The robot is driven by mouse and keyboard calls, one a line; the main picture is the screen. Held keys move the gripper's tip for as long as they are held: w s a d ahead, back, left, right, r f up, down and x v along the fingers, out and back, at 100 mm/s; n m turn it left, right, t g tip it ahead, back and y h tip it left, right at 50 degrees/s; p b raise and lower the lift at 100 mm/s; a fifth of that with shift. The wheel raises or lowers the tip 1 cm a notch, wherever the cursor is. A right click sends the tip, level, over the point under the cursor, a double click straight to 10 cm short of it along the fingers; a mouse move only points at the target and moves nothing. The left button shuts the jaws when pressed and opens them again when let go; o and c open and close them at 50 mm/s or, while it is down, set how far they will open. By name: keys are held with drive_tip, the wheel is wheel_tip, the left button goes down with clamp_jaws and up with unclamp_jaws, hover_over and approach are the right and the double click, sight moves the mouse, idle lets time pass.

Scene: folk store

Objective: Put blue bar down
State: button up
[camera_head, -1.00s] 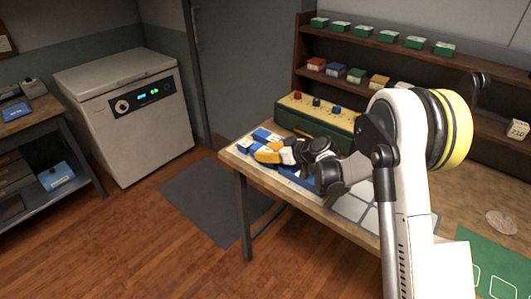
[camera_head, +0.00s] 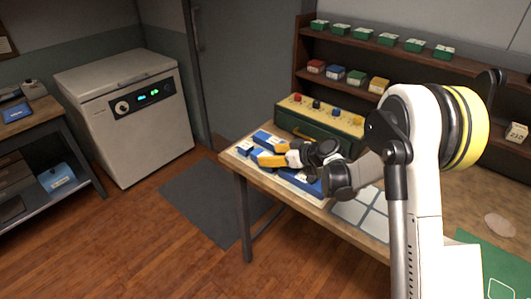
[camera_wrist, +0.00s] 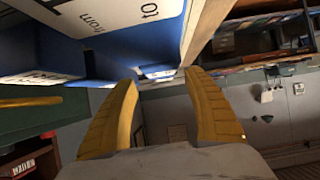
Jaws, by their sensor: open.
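Several blue pieces with white labels lie at the left end of the wooden table. One blue bar (camera_head: 266,138) lies just behind my gripper (camera_head: 264,158), and a smaller blue piece (camera_head: 244,148) lies to its left. My gripper's yellow fingers are low over the table end. In the wrist view the two fingers (camera_wrist: 165,80) stand apart with nothing held between them. A large blue surface with a white printed label (camera_wrist: 115,18) fills the top left there. Which blue piece it belongs to I cannot tell.
A green box with coloured knobs (camera_head: 318,122) stands behind my gripper, close to the shelf rack (camera_head: 390,48). Light squares (camera_head: 358,207) are marked on the table to the right. A white chest (camera_head: 125,105) and a grey floor mat (camera_head: 215,195) are at left.

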drive_tip(key=v, duration=0.3)
drive_tip(key=p+v, duration=0.1)
drive_tip(key=v, duration=0.2)
drive_tip(key=p+v, duration=0.1)
drive_tip(key=v, duration=0.2)
drive_tip(key=shift+s+d+r, duration=0.1)
drive_tip(key=shift+s+r, duration=0.05)
drive_tip(key=shift+r, duration=0.3)
drive_tip(key=s+d+r+m+h, duration=0.2)
drive_tip(key=s+r+m+h, duration=0.1)
drive_tip(key=s+r, duration=0.4)
drive_tip(key=s+d+r+m+h, duration=0.1)
drive_tip(key=s+d+m+h, duration=0.1)
drive_tip(key=s, duration=0.6)
drive_tip(key=s+d+r+m+h, duration=0.2)
drive_tip(key=s+d, duration=0.3)
drive_tip(key=s, duration=0.4)
drive_tip(key=s+d+r+m+h, duration=0.1)
drive_tip(key=s+d+m+h, duration=0.1)
drive_tip(key=s, duration=0.6)
drive_tip(key=shift+s+d+r+m+h, duration=0.15)
drive_tip(key=shift+d+r+m+h, duration=0.2)
drive_tip(key=shift+d+m, duration=0.6)
